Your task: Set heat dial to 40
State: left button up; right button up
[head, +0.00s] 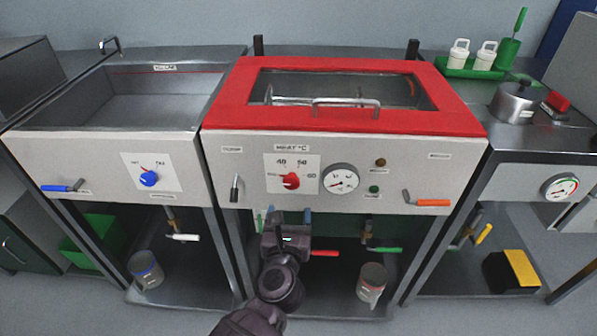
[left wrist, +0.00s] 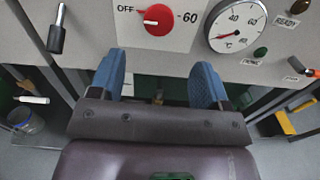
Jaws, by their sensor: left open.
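The heat dial is a red knob (head: 291,181) on a white plate marked OFF, 40, 50 and 60, under a "HEAT °C" label on the middle unit's front. In the left wrist view the red knob (left wrist: 158,19) is near the top edge, its white mark toward OFF at the left. My left gripper (head: 284,216) is open and empty, below the knob and apart from it. Its two blue fingers (left wrist: 158,78) are spread in the left wrist view, the knob lying beyond them. My right gripper is not in view.
A round gauge (head: 340,179) is right of the dial, with a green button (head: 374,189) beyond it. A black lever (head: 235,188) is to the left. An orange-handled lever (head: 432,202) is at the right. A red-framed lid (head: 350,120) with a bar handle is above.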

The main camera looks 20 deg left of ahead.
aim_at(291, 184)
pick_arm(q)
jog(key=shift+n, duration=0.3)
jog(key=x, duration=1)
jog(key=shift+w+a+r+b, duration=0.1)
jog(key=shift+b, duration=0.25)
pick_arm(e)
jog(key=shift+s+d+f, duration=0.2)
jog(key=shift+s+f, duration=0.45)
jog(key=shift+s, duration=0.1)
pick_arm(q)
jog(key=c, duration=0.9)
jog(key=shift+r, duration=0.1)
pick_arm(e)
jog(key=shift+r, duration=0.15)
